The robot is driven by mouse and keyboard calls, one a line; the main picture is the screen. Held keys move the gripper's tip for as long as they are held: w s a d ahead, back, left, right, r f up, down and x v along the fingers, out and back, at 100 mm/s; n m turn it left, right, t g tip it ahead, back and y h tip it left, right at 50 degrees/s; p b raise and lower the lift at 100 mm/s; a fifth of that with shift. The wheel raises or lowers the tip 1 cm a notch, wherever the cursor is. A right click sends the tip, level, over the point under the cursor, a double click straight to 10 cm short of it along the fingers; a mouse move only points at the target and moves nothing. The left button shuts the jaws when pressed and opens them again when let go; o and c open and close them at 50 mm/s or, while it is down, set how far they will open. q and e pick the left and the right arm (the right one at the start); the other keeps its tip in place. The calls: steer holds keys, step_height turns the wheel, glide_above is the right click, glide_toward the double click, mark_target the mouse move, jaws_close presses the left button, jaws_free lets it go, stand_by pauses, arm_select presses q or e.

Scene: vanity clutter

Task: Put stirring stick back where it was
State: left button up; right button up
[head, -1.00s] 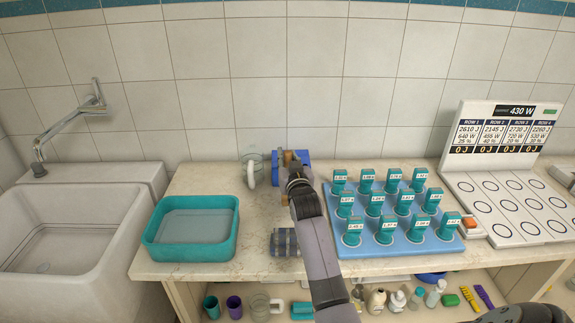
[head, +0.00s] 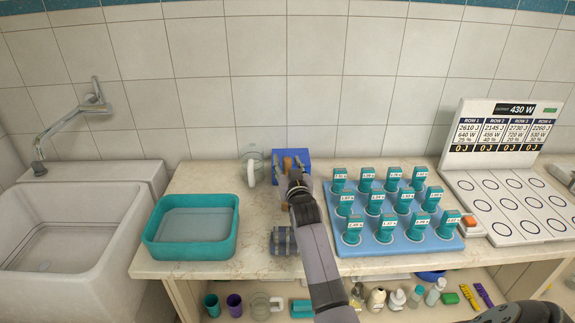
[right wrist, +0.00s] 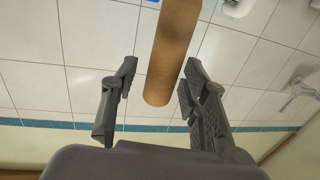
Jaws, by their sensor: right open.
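The stirring stick appears as a brown, wood-coloured rod (head: 288,163) at the blue holder (head: 305,154) near the back wall. In the right wrist view the brown rod (right wrist: 172,50) is large, with its rounded end between my spread fingers and a gap on each side. My right gripper (head: 293,176) is open, just in front of the blue holder. Its fingers (right wrist: 157,82) also show open in the right wrist view. How the rod's lower end sits in the holder is hidden. My left gripper is not in view.
A clear glass beaker (head: 251,167) stands left of the holder. A teal tray (head: 160,240) is further left, beside the sink (head: 75,235). A grey rack (head: 282,241) lies in front. A blue board (head: 455,242) with several labelled teal pieces is on the right.

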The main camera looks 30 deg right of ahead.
steer(key=shift+r, duration=0.1)
steer(key=b+v, duration=0.1)
steer(key=v, duration=1.1)
